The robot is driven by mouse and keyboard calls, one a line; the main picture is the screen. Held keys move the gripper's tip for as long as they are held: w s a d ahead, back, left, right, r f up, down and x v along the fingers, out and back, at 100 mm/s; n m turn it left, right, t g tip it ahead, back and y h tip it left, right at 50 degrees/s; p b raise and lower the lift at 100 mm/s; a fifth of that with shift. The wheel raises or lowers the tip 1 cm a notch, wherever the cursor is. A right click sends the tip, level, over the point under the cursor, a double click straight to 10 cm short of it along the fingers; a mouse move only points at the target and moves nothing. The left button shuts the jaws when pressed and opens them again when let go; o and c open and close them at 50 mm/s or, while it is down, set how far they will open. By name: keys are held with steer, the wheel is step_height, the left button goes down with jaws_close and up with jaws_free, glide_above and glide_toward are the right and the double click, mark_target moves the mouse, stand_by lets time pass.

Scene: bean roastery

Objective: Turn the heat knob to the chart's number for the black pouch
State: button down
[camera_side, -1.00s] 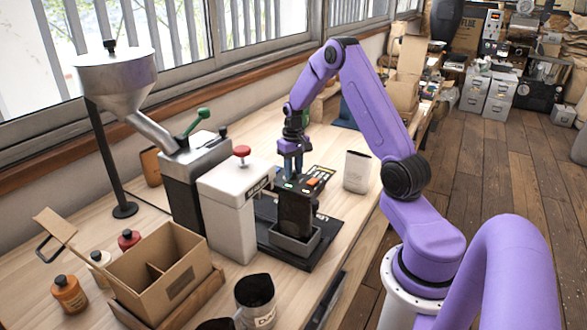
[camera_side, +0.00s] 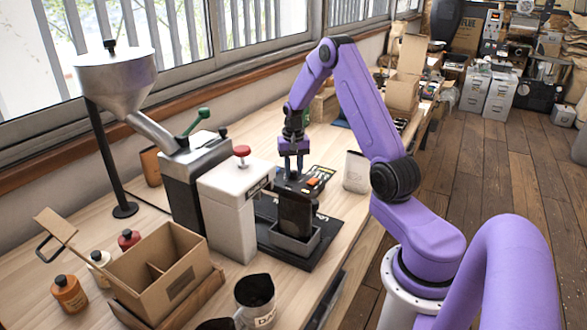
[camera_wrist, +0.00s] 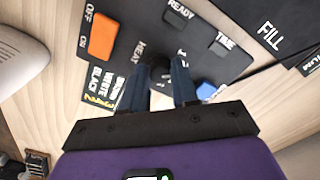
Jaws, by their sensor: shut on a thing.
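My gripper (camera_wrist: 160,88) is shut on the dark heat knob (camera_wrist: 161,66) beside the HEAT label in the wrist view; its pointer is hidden. In the side view my gripper (camera_side: 293,170) reaches down onto the black control panel (camera_side: 322,174). The chart (camera_wrist: 100,88) lies left of the fingers in the wrist view, with BLACK, WHITE and BROWN rows; its yellow numbers are too small and cut to read surely. A black pouch (camera_side: 295,214) stands upright in a grey tray (camera_side: 296,246) in the side view.
An orange ON/OFF switch (camera_wrist: 103,36) and a blue piece (camera_wrist: 207,91) are close to the fingers. A white pouch (camera_side: 354,170) stands right of the panel, partly behind my arm. A white machine with a red knob (camera_side: 242,151) stands to the left.

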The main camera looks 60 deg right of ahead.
mark_target(293, 171)
steer(key=shift+m, duration=0.3)
steer(key=c, duration=0.9)
jaws_free()
steer(key=shift+o, duration=0.2)
step_height(293, 171, up, 18)
steer(key=shift+f, duration=0.25)
